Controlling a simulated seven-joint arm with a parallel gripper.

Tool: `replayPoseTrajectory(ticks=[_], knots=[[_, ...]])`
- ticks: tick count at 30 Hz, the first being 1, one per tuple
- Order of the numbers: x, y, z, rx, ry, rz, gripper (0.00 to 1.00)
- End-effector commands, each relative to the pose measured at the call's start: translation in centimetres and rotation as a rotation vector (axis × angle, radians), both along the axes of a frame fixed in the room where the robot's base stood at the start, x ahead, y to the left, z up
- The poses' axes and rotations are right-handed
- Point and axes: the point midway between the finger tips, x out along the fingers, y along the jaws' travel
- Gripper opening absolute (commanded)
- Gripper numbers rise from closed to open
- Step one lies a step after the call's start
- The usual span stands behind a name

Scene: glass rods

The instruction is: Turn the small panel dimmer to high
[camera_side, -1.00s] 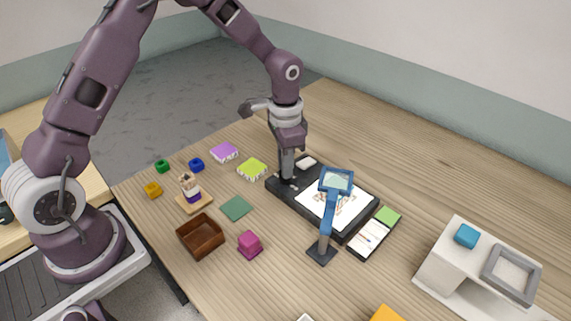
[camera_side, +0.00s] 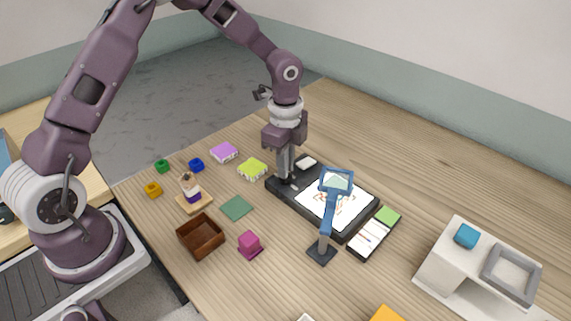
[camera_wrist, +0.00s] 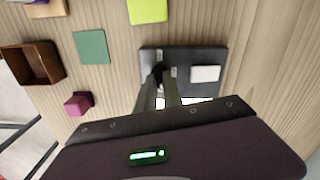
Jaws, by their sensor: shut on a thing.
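The small panel (camera_side: 360,228) is a dark slab with a lit white drawing area (camera_side: 312,204) that carries a coloured drawing. Its dimmer is a small dark knob (camera_wrist: 158,71) at the panel's end in the wrist view, mostly hidden by my fingers. My gripper (camera_side: 286,177) points straight down over the panel's left end and is shut on the knob. It also shows in the wrist view (camera_wrist: 158,84), with its fingertips at the knob. The knob's pointer and the setting marks are too small to read.
A white block (camera_side: 306,162) lies on the panel close beside my fingers. A blue magnifier stand (camera_side: 327,225) rises at the panel's front edge. A lime block (camera_side: 252,169), a green square (camera_side: 236,208) and a brown tray (camera_side: 201,240) lie to the left. The table behind the panel is clear.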

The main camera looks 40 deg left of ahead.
Motion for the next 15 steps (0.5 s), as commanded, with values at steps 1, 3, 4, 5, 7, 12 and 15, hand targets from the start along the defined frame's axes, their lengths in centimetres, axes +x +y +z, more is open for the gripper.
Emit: replayPoseTrajectory(ticks=[1,3,4,5,7,12,15], knots=[[0.09,0.03,0.09,0.001,-0.003,-0.028,0.0],[0.08,0.02,0.1,0.001,-0.003,-0.071,0.0],[0.08,0.02,0.1,0.001,-0.003,-0.089,0.0],[0.07,0.01,0.11,0.0,-0.002,-0.103,0.0],[0.06,0.03,0.11,0.0,-0.002,-0.135,0.0],[0.08,0.07,0.11,0.002,-0.003,-0.191,0.0],[0.08,0.07,0.11,0.001,-0.003,-0.209,0.0]])
